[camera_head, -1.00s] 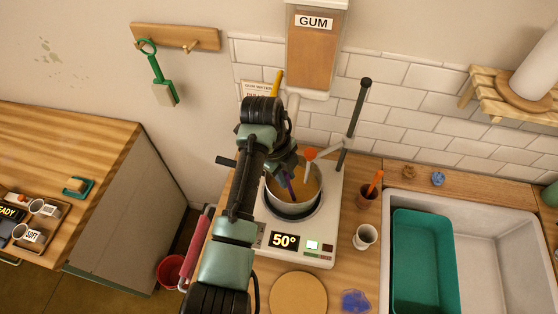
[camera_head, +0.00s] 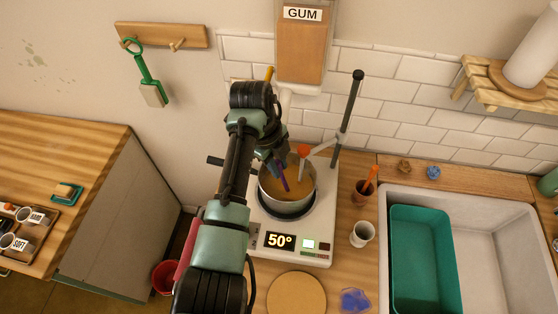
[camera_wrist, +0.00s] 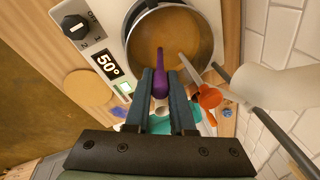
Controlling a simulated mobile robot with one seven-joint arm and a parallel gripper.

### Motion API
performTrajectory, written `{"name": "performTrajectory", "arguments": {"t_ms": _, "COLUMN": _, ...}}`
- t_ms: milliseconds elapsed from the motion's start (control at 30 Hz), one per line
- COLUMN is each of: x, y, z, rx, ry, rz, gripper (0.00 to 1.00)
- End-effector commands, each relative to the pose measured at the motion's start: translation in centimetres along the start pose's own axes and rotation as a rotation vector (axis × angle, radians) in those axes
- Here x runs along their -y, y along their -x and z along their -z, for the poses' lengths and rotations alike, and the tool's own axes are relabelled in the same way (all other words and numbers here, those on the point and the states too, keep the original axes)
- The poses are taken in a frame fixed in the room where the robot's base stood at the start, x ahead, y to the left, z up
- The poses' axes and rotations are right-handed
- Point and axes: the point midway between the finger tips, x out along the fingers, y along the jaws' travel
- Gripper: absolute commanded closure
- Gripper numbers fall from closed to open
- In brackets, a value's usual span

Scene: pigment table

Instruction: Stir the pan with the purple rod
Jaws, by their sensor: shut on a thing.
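The pan (camera_head: 288,207) stands on the white hot plate (camera_head: 303,250), whose display reads 50°. It holds an orange-brown liquid. My gripper (camera_wrist: 166,92) is shut on the purple rod (camera_wrist: 160,70), which also shows in the head view (camera_head: 285,178). The rod points down into the pan, and its lower end appears to be over or in the liquid. I cannot tell how deep it reaches. My arm hides part of the pan's left side in the head view.
A stand with a dark post (camera_head: 347,119) and an orange knob (camera_head: 304,150) rises at the hot plate's back right. Beside the plate are a brown cup (camera_head: 361,193), a white cup (camera_head: 362,234) and a round board (camera_head: 296,296). A sink (camera_head: 487,215) lies to the right.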

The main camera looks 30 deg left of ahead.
Motion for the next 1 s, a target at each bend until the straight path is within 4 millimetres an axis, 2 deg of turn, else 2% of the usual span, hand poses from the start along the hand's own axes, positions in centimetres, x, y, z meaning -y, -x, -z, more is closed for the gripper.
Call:
{"name": "performTrajectory", "arguments": {"t_ms": 267, "x": 0.1, "y": 0.8, "z": 0.0, "rx": 0.0, "ry": 0.0, "rz": 0.0, "gripper": 1.0}}
{"name": "performTrajectory", "arguments": {"t_ms": 1000, "x": 0.1, "y": 6.8, "z": 0.0, "rx": 0.0, "ry": 0.0, "rz": 0.0, "gripper": 1.0}}
